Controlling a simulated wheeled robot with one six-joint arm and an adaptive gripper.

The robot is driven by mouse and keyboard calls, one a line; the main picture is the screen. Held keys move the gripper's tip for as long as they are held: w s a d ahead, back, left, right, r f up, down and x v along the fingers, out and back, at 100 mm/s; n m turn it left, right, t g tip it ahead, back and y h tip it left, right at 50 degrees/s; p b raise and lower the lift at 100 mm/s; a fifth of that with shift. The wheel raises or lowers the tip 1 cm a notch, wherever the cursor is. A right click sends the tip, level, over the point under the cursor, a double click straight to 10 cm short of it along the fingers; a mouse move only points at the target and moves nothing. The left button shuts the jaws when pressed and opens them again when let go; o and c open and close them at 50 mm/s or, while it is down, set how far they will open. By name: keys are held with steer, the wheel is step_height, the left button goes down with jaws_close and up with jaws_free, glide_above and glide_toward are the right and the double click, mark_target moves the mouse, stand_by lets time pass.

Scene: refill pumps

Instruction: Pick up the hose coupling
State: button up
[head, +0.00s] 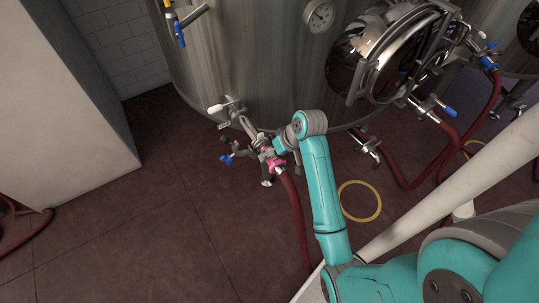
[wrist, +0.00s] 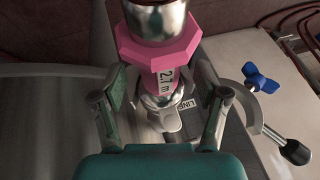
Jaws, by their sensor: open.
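The hose coupling (wrist: 165,60) is pink with a faceted collar and a label reading "2.7 m"; bright metal shows above and below it in the wrist view. In the head view the coupling (head: 276,162) is a small pink piece at the top of a dark red hose (head: 294,205), in front of the steel tank. My gripper (wrist: 162,88) is open, with one finger on each side of the coupling's labelled neck. Gaps show between pads and neck. In the head view my gripper (head: 268,151) partly covers the coupling.
A blue wing handle (wrist: 261,80) and a black-tipped lever (wrist: 295,151) are to the right in the wrist view. The tank (head: 240,70) rises behind, with a white-handled valve (head: 217,108). A yellow ring (head: 360,201) lies on the floor.

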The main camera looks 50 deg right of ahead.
steer(key=shift+x, duration=1.2)
steer(key=c, duration=1.4)
